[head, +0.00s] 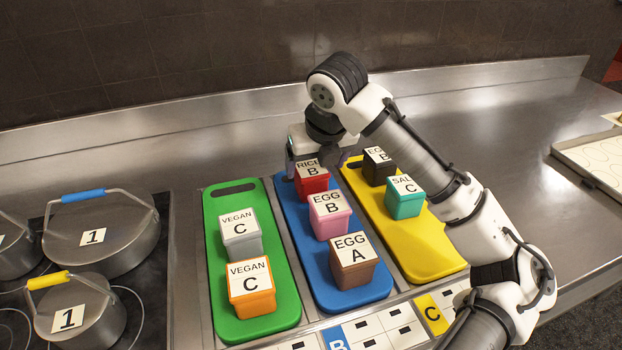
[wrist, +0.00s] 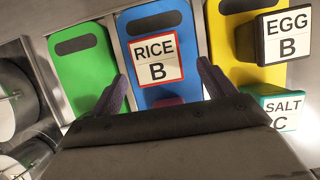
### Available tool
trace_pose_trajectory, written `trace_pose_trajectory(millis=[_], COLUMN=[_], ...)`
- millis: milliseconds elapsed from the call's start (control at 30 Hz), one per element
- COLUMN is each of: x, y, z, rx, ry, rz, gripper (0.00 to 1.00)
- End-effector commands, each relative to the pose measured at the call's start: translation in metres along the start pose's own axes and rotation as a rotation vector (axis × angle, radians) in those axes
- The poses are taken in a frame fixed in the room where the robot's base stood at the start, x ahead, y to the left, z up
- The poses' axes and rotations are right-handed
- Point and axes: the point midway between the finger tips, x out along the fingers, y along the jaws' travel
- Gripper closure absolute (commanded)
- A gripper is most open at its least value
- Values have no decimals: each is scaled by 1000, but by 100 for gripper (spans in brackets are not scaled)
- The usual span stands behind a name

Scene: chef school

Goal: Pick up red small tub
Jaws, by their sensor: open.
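The red small tub (head: 312,182) stands at the far end of the blue board (head: 287,204), with a white lid label reading RICE B. In the wrist view the red small tub (wrist: 158,60) lies ahead, between the lines of my two fingers. My gripper (head: 318,165) is at the tub, coming from behind it in the head view. In the wrist view my gripper (wrist: 160,80) is open, with one purple finger on each side of the tub's near part. I cannot tell whether the fingers touch it. The tub's lower sides are mostly hidden in the wrist view.
A pink tub (head: 330,218) and a brown tub (head: 353,268) share the blue board. A black tub (head: 378,172) and a teal tub (head: 404,204) stand on the yellow board (head: 430,250). Grey and orange tubs stand on the green board (head: 215,310). Pots (head: 100,235) are at left.

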Motion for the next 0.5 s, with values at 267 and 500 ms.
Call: trace_pose_trajectory(millis=[267, 500], x=[33, 53], y=[3, 3], z=[4, 4], rx=[2, 2], ry=[2, 0], rz=[0, 0], gripper=[18, 18])
